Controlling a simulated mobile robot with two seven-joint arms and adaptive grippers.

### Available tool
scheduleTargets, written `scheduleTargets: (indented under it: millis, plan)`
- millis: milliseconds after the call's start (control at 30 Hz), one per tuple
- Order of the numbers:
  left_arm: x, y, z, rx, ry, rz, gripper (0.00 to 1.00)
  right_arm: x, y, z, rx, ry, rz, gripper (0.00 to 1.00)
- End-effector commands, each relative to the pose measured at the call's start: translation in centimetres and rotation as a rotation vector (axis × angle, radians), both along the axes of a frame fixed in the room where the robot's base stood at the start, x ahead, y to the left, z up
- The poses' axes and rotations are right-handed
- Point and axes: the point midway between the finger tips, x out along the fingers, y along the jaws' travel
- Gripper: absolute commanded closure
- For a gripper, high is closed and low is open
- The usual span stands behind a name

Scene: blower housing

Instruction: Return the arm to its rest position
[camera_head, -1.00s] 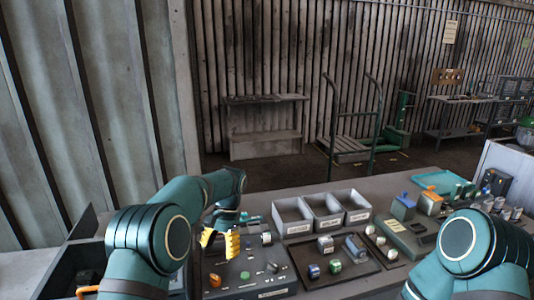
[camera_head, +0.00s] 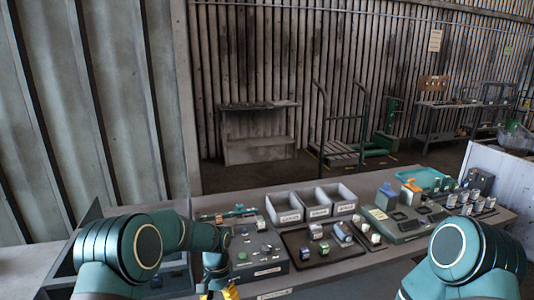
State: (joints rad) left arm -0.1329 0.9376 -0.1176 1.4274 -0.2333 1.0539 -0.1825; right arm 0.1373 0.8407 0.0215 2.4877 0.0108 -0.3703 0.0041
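My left arm (camera_head: 160,245) comes in from the left and bends over the bench's left end. My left gripper (camera_head: 222,292), with yellow fingers, is at the bottom edge of the picture, in front of the grey control panel (camera_head: 262,268). Its fingertips are cut off, so its opening does not show. My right arm (camera_head: 465,255) shows as a teal joint at the lower right. My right gripper is out of the picture.
Three grey bins (camera_head: 318,201) stand at the back of the bench. A dark tray (camera_head: 300,252) with several small parts lies before them. A green fixture board (camera_head: 385,226) is to the right. A dark open box (camera_head: 62,262) is at the left.

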Motion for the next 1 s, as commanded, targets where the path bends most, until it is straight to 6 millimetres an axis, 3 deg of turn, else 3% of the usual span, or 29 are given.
scheduleTargets:
  millis: [33,200,400,600,700,833,1000]
  plan:
    - [-1.5,-0.2,-2.3,-0.031,-0.008,0.027,0.35,-0.1,0.0,-0.5,-0.001,0.002,0.001,0.53]
    - [-6.4,-1.7,-8.6,-0.139,-0.077,0.155,0.35,-0.2,0.1,-1.5,0.0,0.005,0.003,0.53]
    - [-13.4,-3.1,-13.1,-0.231,-0.159,0.343,0.35,-0.3,0.1,-2.7,-0.002,0.008,0.005,0.53]
    - [-19.8,-3.4,-14.5,-0.27,-0.236,0.52,0.35,-0.4,0.2,-3.6,-0.002,0.012,0.007,0.53]
    - [-21.9,-3.3,-14.5,-0.274,-0.262,0.578,0.35,-0.5,0.2,-3.9,-0.003,0.012,0.008,0.53]
    - [-23.1,-3.1,-14.4,-0.275,-0.283,0.615,0.35,-0.5,0.2,-4.0,-0.003,0.012,0.008,0.53]
    - [-23.3,-3.1,-14.3,-0.275,-0.29,0.624,0.35,-0.5,0.2,-4.0,-0.003,0.012,0.008,0.53]
